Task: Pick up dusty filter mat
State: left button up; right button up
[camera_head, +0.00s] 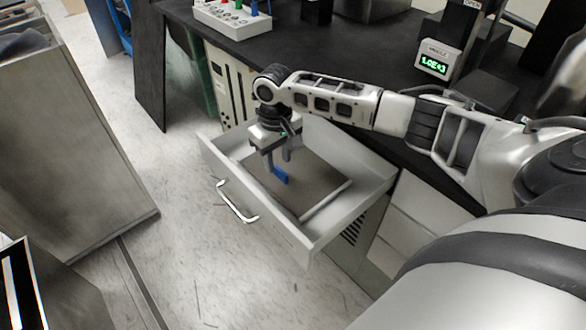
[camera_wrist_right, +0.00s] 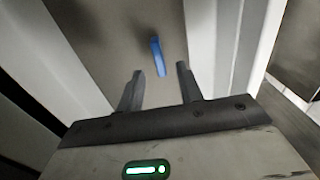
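A grey-brown flat mat (camera_head: 312,184), which looks like the filter mat, lies in the open drawer (camera_head: 268,222). A small blue strip (camera_head: 280,175) stands out on it; I cannot tell whether it is a tab fixed to the mat. My right gripper (camera_head: 277,158) points down inside the drawer opening, close to the blue strip. In the right wrist view my gripper (camera_wrist_right: 160,72) is open, its two fingers apart, with the blue strip (camera_wrist_right: 157,54) just beyond and between the fingertips. The mat (camera_wrist_right: 105,35) spreads behind it. My left gripper is not in view.
The drawer's front has a white handle (camera_head: 236,204). A black bench (camera_head: 285,52) stands behind, with a rack (camera_head: 232,18) and a green-lit display (camera_head: 434,64) on it. A metal cabinet (camera_head: 62,130) stands at left. The floor between is clear.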

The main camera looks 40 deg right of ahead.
aim_at(278, 168)
jog(key=shift+f, duration=1.6)
grip_shut()
jog(key=shift+r, duration=0.2)
